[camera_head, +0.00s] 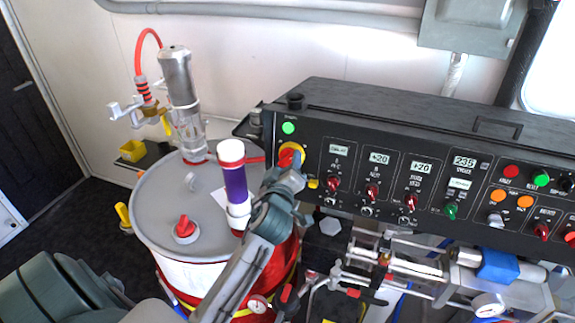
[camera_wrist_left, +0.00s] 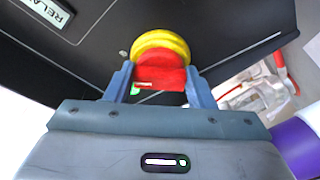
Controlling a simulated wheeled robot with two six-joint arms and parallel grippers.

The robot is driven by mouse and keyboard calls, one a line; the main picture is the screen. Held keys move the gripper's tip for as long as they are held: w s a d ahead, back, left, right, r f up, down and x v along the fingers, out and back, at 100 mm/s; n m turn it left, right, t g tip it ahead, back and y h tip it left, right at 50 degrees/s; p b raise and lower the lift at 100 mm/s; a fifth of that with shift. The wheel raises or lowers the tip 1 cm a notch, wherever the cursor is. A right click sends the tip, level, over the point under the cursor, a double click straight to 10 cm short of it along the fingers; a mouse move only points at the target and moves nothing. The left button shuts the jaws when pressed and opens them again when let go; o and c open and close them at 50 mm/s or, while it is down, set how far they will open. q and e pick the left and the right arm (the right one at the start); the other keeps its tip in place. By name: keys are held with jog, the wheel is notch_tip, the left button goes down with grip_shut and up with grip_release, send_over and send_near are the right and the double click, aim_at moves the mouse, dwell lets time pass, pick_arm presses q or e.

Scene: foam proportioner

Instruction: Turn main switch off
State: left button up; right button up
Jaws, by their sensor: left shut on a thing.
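The main switch (camera_head: 291,153) is a red knob on a yellow round base at the left end of the black control panel (camera_head: 330,123). In the left wrist view the red knob (camera_wrist_left: 162,72) sits between my two finger tips, with its yellow base behind it. My left gripper (camera_head: 287,172) reaches up to the switch from below and is shut on the red knob. The gripper hides part of the switch in the head view. My right gripper is not in view.
A grey-lidded drum (camera_head: 160,213) stands left of the panel, with a purple cylinder (camera_head: 235,183) close to my left arm. A green light (camera_head: 288,128) is just above the switch. Pipes and valves (camera_head: 400,265) fill the space below the panel.

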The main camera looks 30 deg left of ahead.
pick_arm(q)
jog(key=n+g+b, duration=0.1)
jog(key=n+b, duration=0.3)
jog(key=n, duration=0.1)
jog(key=shift+d+f, duration=0.1)
jog(key=n+g+b, duration=0.1)
jog(key=n, duration=0.1)
jog(key=shift+n+b, duration=0.4)
jog(key=n, duration=0.2)
jog(key=n+g+b, duration=0.1)
jog(key=n, duration=0.1)
jog(key=shift+w+r, duration=0.1)
jog(key=shift+r, duration=0.25)
jog(key=n, duration=0.3)
jog(key=shift+r+g+h, duration=0.1)
jog(key=shift+g+h, duration=0.2)
jog(key=shift+h, duration=0.1)
jog(key=shift+n+h, duration=0.4)
jog(key=shift+n, duration=0.9)
